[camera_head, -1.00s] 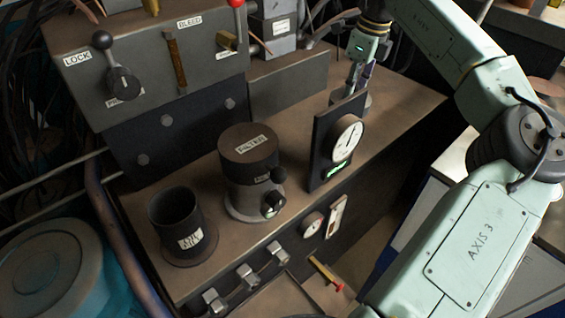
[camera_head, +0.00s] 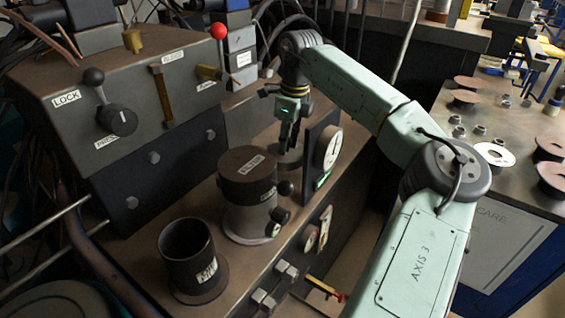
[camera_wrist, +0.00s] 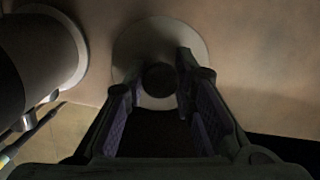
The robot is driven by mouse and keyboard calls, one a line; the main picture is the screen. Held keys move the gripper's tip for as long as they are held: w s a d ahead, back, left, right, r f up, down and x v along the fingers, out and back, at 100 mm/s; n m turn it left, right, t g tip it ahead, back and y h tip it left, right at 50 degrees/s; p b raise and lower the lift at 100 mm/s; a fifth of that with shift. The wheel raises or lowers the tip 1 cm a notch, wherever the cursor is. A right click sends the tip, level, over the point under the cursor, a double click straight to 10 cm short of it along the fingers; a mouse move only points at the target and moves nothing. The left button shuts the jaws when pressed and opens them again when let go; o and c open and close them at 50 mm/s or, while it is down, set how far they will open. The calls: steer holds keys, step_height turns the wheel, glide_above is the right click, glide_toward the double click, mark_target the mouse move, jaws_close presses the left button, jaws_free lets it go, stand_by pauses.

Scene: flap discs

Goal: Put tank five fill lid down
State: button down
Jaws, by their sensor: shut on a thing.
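A round grey lid (camera_head: 286,158) with a dark knob in its middle is at the back of the brown bench top, behind the dial panel. In the wrist view the lid (camera_wrist: 134,52) shows as a pale disc, with the dark knob (camera_wrist: 160,78) between my fingers. My gripper (camera_head: 287,143) points down over the lid and is shut on its knob. It also shows in the wrist view (camera_wrist: 158,92). I cannot tell whether the lid rests on the bench top or is slightly above it. No tank five label is readable.
A dark labelled canister (camera_head: 247,190) stands close to the lid, and an open cup (camera_head: 190,250) stands farther forward. The dial panel (camera_head: 322,155) rises at the lid's right. A lever box (camera_head: 130,100) is at left. A table with discs (camera_head: 500,160) is at right.

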mark_target(290, 141)
step_height(290, 141, down, 2)
steer(key=shift+s+a+f, duration=0.15)
steer(key=shift+f, duration=0.05)
steer(key=shift+f+p, duration=0.4)
steer(key=shift+f, duration=1.1)
steer(key=shift+f, duration=0.2)
steer(key=c, duration=1.3)
jaws_free()
steer(key=shift+c, duration=0.2)
steer(key=shift+r, duration=0.1)
steer(key=r, duration=0.4)
steer(key=d+r+b, duration=0.1)
steer(key=r, duration=0.7)
steer(key=shift+s+d+r, duration=0.1)
steer(key=shift+s+d, duration=0.1)
steer(key=shift+s, duration=0.05)
